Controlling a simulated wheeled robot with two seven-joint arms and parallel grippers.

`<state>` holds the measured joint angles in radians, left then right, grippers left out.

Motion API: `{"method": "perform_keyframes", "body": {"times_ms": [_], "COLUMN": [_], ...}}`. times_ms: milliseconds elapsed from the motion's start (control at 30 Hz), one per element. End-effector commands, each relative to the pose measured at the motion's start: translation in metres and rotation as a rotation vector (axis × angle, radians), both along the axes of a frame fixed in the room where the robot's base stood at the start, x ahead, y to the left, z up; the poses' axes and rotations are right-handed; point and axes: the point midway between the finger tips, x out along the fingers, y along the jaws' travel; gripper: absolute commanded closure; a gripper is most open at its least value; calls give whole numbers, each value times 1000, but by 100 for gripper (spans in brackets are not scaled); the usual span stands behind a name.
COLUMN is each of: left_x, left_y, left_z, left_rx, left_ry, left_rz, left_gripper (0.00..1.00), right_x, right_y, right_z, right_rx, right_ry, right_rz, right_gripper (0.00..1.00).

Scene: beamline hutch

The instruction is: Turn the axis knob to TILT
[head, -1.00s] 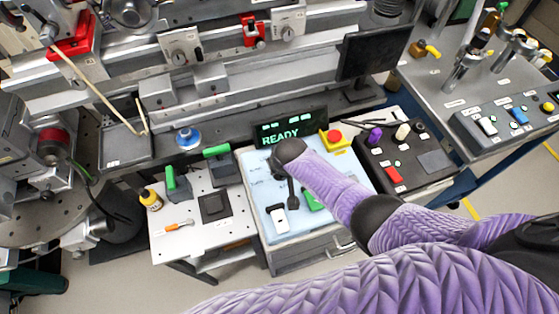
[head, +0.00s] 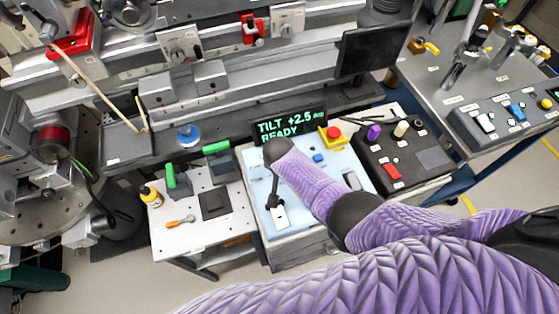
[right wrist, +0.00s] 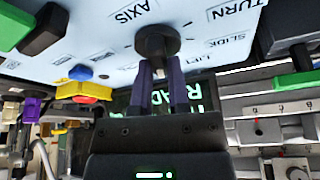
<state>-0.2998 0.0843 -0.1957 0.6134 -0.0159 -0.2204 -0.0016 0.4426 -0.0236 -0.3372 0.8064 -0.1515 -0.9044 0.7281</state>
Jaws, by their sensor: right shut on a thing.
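The dark round axis knob (right wrist: 157,41) stands on the light blue panel (right wrist: 85,35), beside the printed word AXIS, in the right wrist view. My right gripper (right wrist: 160,62) is shut on the knob, with a purple finger on either side. In the head view my right gripper (head: 273,198) reaches down onto the panel (head: 253,187), above the white switch (head: 279,215), and mostly hides the knob. The display (head: 287,127) behind reads TILT +2.5 deg and READY. The SLIDE and LIFT labels show near the knob; I cannot read its pointer's setting. My left gripper is out of view.
A red and yellow stop button (head: 331,136) and a blue button (head: 319,158) sit on the panel right of my gripper. A black control box (head: 410,158) stands further right. A white table (head: 190,236) with green-handled levers is at left.

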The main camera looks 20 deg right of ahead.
Motion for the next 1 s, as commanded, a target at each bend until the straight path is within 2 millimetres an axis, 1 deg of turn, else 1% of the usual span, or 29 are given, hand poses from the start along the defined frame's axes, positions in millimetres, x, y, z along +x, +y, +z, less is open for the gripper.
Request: {"method": "perform_keyframes", "body": {"times_ms": [200, 233, 267, 300, 367, 400, 633, 700, 767, 900, 1000], "left_x": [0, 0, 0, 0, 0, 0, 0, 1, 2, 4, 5], "left_y": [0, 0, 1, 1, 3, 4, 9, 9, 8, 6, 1], "left_z": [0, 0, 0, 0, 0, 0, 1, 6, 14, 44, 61], "left_rx": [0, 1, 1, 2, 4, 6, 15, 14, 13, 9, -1], "left_ry": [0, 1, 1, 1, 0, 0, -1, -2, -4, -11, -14], "left_rz": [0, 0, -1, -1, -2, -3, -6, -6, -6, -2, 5], "left_gripper": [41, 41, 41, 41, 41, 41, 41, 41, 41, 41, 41], "right_x": [0, 0, 0, 0, 0, 0, 0, -1, -4, -15, -24], "right_y": [0, 0, 0, 0, 0, 0, 0, 0, 1, 5, 8], "right_z": [0, 0, 0, 0, 0, 0, 1, 6, 15, 49, 71], "right_rx": [0, 0, 0, 0, 0, 1, 1, 1, 1, 2, 2], "right_ry": [-1, -1, -1, -1, -1, 0, 0, 0, 0, -2, -3], "right_rz": [1, 1, 1, 1, 1, 1, 1, 1, 1, 1, 2], "right_gripper": [100, 73, 67, 58, 46, 44, 44, 44, 44, 44, 44]}}
